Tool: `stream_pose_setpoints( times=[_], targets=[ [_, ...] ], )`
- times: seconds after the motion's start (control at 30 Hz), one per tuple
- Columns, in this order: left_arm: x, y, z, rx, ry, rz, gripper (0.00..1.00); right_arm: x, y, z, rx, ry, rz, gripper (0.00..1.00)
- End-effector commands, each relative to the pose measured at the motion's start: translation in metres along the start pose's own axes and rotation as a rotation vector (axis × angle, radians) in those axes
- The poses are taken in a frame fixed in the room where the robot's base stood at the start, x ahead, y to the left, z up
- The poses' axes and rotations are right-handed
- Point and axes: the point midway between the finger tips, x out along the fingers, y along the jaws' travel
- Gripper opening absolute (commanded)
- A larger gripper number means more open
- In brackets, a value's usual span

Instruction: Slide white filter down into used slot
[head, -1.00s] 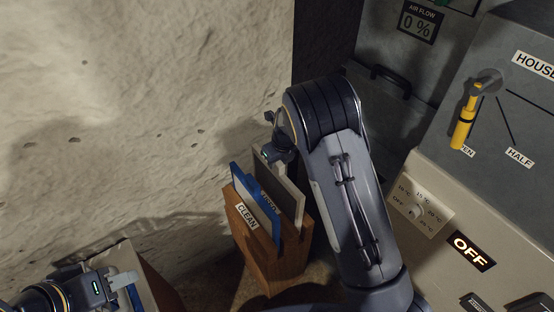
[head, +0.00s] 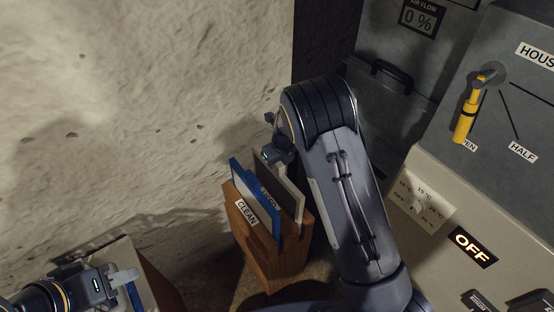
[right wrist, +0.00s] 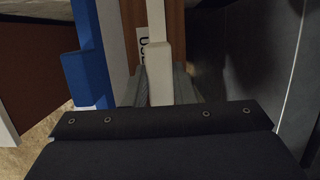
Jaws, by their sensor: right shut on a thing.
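The white filter (head: 293,196) is a thin pale panel, upright in the right-hand part of the wooden rack (head: 270,262). Its lower part is hidden by the rack, so I cannot tell how deep it sits. My right gripper (head: 282,166) is shut on its upper edge; the fingers are mostly hidden by my arm in the head view. In the right wrist view the filter's pale edge (right wrist: 157,50) runs between my fingers, beside a partly covered label on the rack, probably the used slot's (right wrist: 143,50). My left gripper (head: 126,276) is at the lower left, away from the rack; its opening is unclear.
A blue-framed filter (head: 245,182) stands in the rack's slot labelled CLEAN, close to the left of the white one. A rough stone wall (head: 130,110) lies behind. A grey housing with a yellow lever (head: 466,115) and a control panel (head: 440,215) stand at the right.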

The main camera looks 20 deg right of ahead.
Motion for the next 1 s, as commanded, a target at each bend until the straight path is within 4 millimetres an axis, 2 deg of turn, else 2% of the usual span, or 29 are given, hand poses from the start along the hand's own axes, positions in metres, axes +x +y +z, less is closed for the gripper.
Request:
stream_pose_setpoints(
  times=[0.27,0.4,0.43,0.6,0.87,1.0],
  targets=[
    [0.005,-0.002,0.003,0.0,0.0,0.0,0.36,0.011,0.0,-0.003,0.001,-0.001,0.0,0.0],
    [0.004,-0.002,0.002,0.0,0.0,0.0,0.36,0.009,0.0,-0.002,0.001,-0.002,0.0,0.0],
    [0.004,-0.002,0.002,0.0,0.0,0.0,0.36,0.009,0.0,-0.002,0.001,-0.002,0.0,0.26],
    [0.004,-0.002,0.002,0.0,0.0,0.0,0.36,0.009,0.0,-0.002,0.001,-0.001,0.0,0.48],
    [0.004,-0.002,0.002,0.0,0.0,0.0,0.36,0.009,0.0,-0.003,0.001,0.0,0.0,0.49],
    [0.004,-0.002,0.002,0.0,0.0,0.0,0.36,-0.001,0.0,-0.002,-0.001,-0.002,0.0,0.49]
  ],
)
